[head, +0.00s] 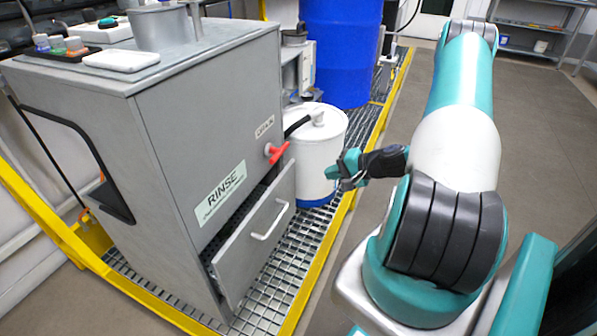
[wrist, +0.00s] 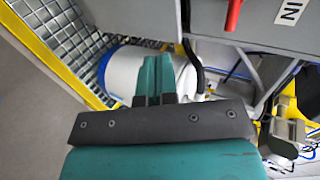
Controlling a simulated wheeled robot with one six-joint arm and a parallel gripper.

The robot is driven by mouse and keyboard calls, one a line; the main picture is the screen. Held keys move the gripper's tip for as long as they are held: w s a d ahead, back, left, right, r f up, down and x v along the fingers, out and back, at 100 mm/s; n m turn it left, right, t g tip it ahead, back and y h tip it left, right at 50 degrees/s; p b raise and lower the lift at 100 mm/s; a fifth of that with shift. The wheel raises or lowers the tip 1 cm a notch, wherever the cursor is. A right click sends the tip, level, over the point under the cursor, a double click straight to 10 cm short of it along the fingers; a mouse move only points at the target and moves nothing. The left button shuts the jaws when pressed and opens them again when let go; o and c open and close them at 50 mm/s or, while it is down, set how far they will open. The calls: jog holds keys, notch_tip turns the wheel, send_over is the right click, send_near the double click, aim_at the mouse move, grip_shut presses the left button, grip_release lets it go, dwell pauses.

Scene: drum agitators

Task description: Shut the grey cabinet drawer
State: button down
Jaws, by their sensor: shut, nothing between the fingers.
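The grey cabinet (head: 170,130) stands at the left in the head view, with a RINSE label on its front. Its drawer (head: 240,255) is at the bottom and is pulled partly out, with a dark gap behind its front panel. A light bar handle (head: 268,222) is on the panel. My gripper (head: 342,172) is shut and empty, to the right of the drawer and apart from it, in front of the white drum. In the wrist view its closed fingers (wrist: 153,78) point toward the white drum. I cannot make out the drawer in the wrist view.
A red valve lever (head: 277,152) juts from the cabinet above the drawer. A white drum (head: 317,150) with a black hose stands on the metal grating (head: 285,270), with a blue drum (head: 340,50) behind. A yellow rail edges the grating. Open floor (head: 540,110) lies to the right.

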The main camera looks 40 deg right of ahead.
send_near(286, 175)
notch_tip(286, 175, down, 4)
jog(key=w+a, duration=0.1)
jog(key=w, duration=0.1)
jog(key=shift+w+a+r+b, duration=0.2)
jog(key=shift+w+a, duration=0.1)
jog(key=shift+w, duration=0.3)
jog(key=shift+w+a+r+b, duration=0.1)
jog(key=shift+w+a+b, duration=0.15)
jog(key=shift+w, duration=0.4)
jog(key=shift+w+a, duration=0.15)
jog(key=shift+w, duration=0.4)
